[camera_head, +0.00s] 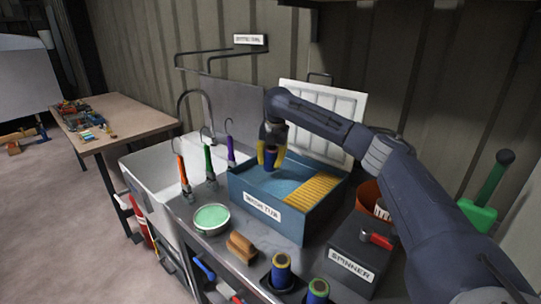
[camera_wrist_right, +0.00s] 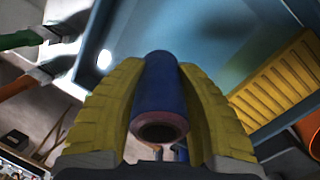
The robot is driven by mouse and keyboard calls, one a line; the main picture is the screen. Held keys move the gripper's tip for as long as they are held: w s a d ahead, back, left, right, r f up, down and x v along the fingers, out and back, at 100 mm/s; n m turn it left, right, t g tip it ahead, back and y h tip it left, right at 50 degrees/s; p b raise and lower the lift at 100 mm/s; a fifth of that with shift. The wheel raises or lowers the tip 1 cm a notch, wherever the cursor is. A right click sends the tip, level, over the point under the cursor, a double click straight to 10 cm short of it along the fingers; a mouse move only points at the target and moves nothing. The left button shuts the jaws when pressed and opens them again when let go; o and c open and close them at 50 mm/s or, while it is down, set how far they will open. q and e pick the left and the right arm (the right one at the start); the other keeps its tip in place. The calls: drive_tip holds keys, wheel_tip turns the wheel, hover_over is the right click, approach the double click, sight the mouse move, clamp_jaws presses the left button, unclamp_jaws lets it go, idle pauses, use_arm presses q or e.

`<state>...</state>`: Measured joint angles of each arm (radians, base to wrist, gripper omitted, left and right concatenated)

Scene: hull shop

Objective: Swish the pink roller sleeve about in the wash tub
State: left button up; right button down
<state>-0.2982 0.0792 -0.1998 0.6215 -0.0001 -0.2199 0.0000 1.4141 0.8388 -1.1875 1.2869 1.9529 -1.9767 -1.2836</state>
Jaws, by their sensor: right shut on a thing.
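The wash tub (camera_head: 262,211) is a blue, labelled box with pale blue water and a yellow ribbed board (camera_head: 312,189) on its right side. My right gripper (camera_head: 269,160) is over the tub's back left part, its yellow fingers shut on the roller sleeve (camera_head: 270,157). In the right wrist view the sleeve (camera_wrist_right: 160,95) is a dark blue cylinder with a pinkish rim at its open end, between both fingers (camera_wrist_right: 160,110). I cannot tell whether its lower end touches the water. My left gripper is not in view.
Several hooked handles (camera_head: 208,162) stand left of the tub, beside a white sink (camera_head: 150,172). A green-filled bowl (camera_head: 211,219) and a brown brush (camera_head: 241,246) lie in front. A labelled spinner (camera_head: 352,265) sits right.

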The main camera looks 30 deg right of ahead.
drive_tip(key=shift+f, duration=5.55)
drive_tip(key=shift+w, duration=0.1)
drive_tip(key=shift+w+a, duration=0.2)
drive_tip(key=shift+w, duration=0.3)
drive_tip(key=shift+w+a, duration=0.15)
drive_tip(key=shift+w, duration=0.35)
drive_tip(key=shift+s, duration=0.1)
drive_tip(key=shift+s+d, duration=0.2)
drive_tip(key=shift+s, duration=0.5)
drive_tip(key=shift+s+d, duration=0.25)
drive_tip(key=shift+s, duration=0.45)
drive_tip(key=shift+s+d, duration=0.2)
drive_tip(key=shift+s, duration=0.5)
drive_tip(key=shift+w+a, duration=0.2)
drive_tip(key=shift+w, duration=0.55)
drive_tip(key=shift+w+a, duration=0.2)
drive_tip(key=shift+w, duration=0.5)
drive_tip(key=shift+w+a, duration=0.2)
drive_tip(key=shift+w, duration=0.55)
